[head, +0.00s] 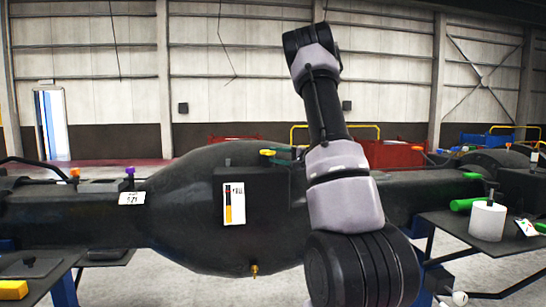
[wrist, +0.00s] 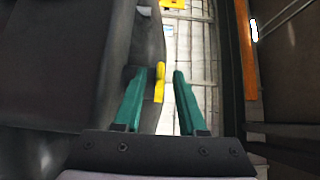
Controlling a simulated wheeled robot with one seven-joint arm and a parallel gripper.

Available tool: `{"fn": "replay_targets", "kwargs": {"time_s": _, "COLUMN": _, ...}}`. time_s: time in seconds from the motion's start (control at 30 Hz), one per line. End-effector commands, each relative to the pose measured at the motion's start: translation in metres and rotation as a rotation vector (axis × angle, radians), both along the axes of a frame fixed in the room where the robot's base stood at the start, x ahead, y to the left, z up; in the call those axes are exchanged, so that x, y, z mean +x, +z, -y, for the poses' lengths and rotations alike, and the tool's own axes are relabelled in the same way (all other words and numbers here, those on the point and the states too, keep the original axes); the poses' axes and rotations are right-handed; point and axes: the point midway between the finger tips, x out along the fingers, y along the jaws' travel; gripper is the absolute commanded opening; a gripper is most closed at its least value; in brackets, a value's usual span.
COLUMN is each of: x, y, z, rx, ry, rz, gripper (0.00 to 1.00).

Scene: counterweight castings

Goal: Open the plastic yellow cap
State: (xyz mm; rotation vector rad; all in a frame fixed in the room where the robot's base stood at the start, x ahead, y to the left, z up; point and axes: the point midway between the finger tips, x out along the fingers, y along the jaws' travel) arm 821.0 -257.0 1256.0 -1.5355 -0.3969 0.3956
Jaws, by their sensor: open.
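The yellow cap (head: 267,152) sits on the upper side of the large dark casting (head: 190,205) in the head view. In the wrist view the yellow cap (wrist: 160,82) shows between the two green fingers, closer to the left finger. My gripper (wrist: 158,78) is open around it, with a clear gap on the right finger's side. I cannot tell whether the left finger touches the cap. In the head view only a bit of my gripper's green fingers (head: 284,156) shows right beside the cap; my arm hides the rest.
A white and yellow label (head: 234,204) and a brass fitting (head: 254,271) are on the casting. Orange (head: 75,173) and purple (head: 129,170) caps stand to the left. A side table (head: 470,222) at right holds a white cylinder (head: 487,220) and a green object (head: 467,204).

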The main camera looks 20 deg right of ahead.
Motion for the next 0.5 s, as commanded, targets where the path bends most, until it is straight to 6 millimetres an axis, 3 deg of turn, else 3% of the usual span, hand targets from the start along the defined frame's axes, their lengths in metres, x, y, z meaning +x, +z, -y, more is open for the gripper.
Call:
{"fn": "replay_targets", "kwargs": {"time_s": 0.43, "x": 0.0108, "y": 0.0004, "z": -0.0062, "rx": 0.001, "ry": 0.000, "rz": 0.000, "gripper": 0.41}}
{"fn": "replay_targets", "kwargs": {"time_s": 0.5, "x": 0.0107, "y": 0.0003, "z": -0.0061, "rx": 0.001, "ry": 0.000, "rz": 0.000, "gripper": 0.14}}
